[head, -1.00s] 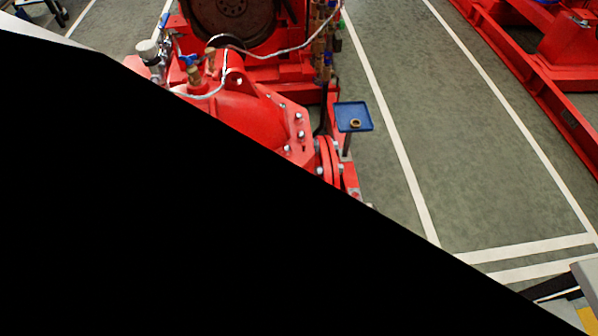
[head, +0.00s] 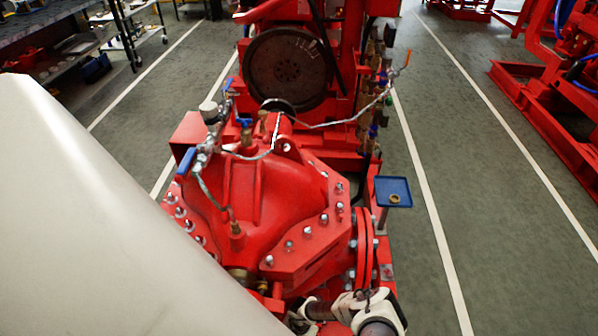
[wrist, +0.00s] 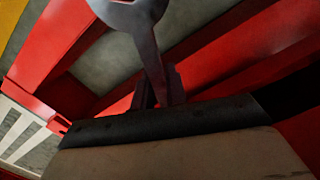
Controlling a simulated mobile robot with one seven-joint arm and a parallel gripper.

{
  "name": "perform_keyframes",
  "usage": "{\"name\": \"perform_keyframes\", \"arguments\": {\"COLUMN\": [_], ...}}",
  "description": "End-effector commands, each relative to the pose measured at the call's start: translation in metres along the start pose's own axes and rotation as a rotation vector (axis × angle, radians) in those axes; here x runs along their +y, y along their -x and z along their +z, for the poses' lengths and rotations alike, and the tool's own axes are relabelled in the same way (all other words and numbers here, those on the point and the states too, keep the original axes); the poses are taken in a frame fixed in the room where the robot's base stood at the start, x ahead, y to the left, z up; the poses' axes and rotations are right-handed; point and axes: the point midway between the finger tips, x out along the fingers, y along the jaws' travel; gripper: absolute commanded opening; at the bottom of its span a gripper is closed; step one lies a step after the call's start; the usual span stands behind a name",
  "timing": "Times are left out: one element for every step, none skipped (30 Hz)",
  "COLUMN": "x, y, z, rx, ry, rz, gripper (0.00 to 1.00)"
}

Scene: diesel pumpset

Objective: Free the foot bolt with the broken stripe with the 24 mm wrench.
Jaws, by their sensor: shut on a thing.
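The wrench (wrist: 150,45) is a grey metal tool with an open jaw at its top end. It shows in the wrist view, its shaft running down into my gripper (wrist: 158,100). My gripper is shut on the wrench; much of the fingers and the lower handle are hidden. The wrench jaw is in front of red beams and grey floor, and I cannot see it touching any bolt. In the head view the red pump (head: 250,190) carries several bolts along its flanges. I cannot make out a foot bolt with a broken stripe in either view.
A small blue tray (head: 385,187) on a post stands right of the pump, with a brass-coloured ring (head: 394,198) on it. Pipes and valves rise around the pump. Open floor (head: 440,140) lies to the right, with another red machine (head: 545,100) beyond.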

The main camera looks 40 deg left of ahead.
Motion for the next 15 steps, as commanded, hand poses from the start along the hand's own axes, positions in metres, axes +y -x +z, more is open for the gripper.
{"name": "perform_keyframes", "arguments": {"x": [0.0, 0.0, 0.0, 0.0, 0.0, 0.0, 0.0, 0.0, 0.0, 0.0, 0.0, 0.0, 0.0, 0.0, 0.0], "y": [0.0, -0.001, -0.002, -0.002, -0.003, -0.004, -0.005, -0.006, -0.008, -0.009, -0.009, -0.011, -0.012, -0.012, -0.014], "z": [0.0, 0.0, 0.0, 0.0, -0.001, -0.001, -0.001, -0.001, -0.001, -0.001, -0.001, -0.001, -0.001, -0.001, -0.002], "rx": [0.0, 0.0, 0.0, 0.0, 0.0, 0.0, 0.0, 0.0, 0.0, 0.0, 0.0, 0.0, 0.0, 0.001, 0.001], "ry": [0.0, 0.0, 0.001, 0.001, 0.001, 0.001, 0.001, 0.001, 0.001, 0.001, 0.001, 0.001, 0.001, 0.001, 0.001], "rz": [0.0, 0.0, 0.0, 0.0, 0.0, 0.0, 0.0, 0.0, 0.0, 0.0, 0.0, 0.0, 0.0, 0.0, 0.0], "gripper": [0.0, 0.0, 0.0, 0.0, 0.0, 0.0, 0.0, 0.0, 0.0, 0.0, 0.0, 0.0, 0.0, 0.0, 0.0]}}
